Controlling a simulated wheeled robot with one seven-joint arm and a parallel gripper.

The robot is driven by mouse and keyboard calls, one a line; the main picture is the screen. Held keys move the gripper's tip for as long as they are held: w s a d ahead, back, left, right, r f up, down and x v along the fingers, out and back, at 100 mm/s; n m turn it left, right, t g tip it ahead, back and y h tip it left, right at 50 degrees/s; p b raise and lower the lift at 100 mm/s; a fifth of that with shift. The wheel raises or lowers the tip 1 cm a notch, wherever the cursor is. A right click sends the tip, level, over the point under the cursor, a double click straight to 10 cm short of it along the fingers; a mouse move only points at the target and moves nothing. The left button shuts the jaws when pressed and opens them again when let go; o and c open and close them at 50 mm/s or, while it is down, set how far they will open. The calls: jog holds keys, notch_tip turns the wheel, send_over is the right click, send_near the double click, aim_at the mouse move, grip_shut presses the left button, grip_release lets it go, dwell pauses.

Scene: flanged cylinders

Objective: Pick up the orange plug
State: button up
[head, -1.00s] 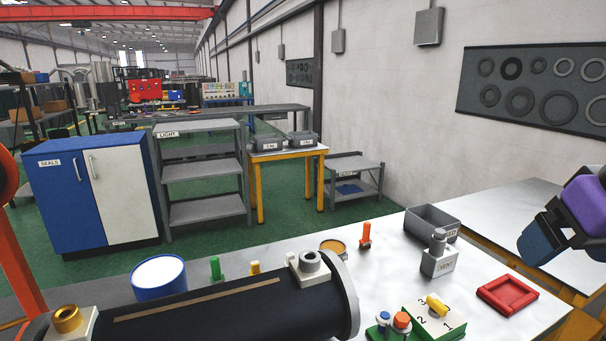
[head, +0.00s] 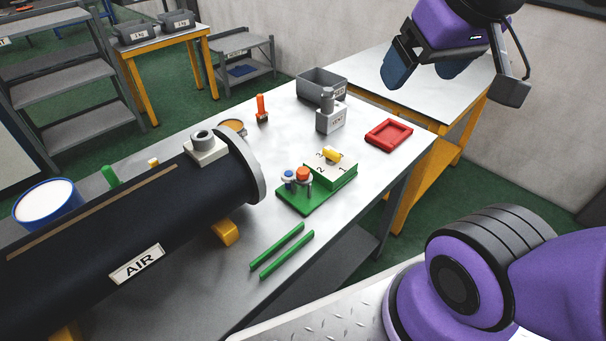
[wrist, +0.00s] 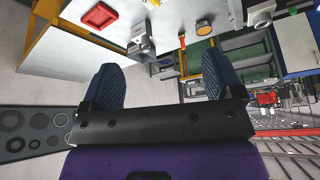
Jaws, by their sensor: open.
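Two orange things could be the plug. One is an orange round-topped piece (head: 302,174) on a small green stand (head: 293,205), beside a blue-topped piece (head: 288,176). The other is a slim upright orange piece (head: 262,104) near the table's back edge; it seems to show in the wrist view too (wrist: 182,42). My gripper (head: 425,76) is open and empty, high at the upper right of the head view, well apart from both. In the wrist view its two blue fingers (wrist: 163,72) are spread with nothing between them.
A large black cylinder (head: 110,215) labelled AIR lies along the table's left. A numbered green block with a yellow piece (head: 333,155), a red tray (head: 389,134), a grey bin (head: 321,84) and two green rods (head: 285,252) share the table (head: 215,135).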

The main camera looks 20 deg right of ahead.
jog(key=shift+w, duration=0.15)
jog(key=c, duration=0.4)
jog(key=n+g, duration=0.3)
jog(key=g, duration=0.2)
send_over(305, 172)
notch_tip(305, 172, down, 25)
jog(key=f, duration=0.4)
jog(key=shift+d+f, duration=0.3)
jog(key=shift+f, duration=0.1)
jog(key=shift+a+f, duration=0.15)
jog(key=shift+f, duration=1.25)
jog(key=shift+a+f, duration=0.15)
jog(key=shift+f, duration=1.25)
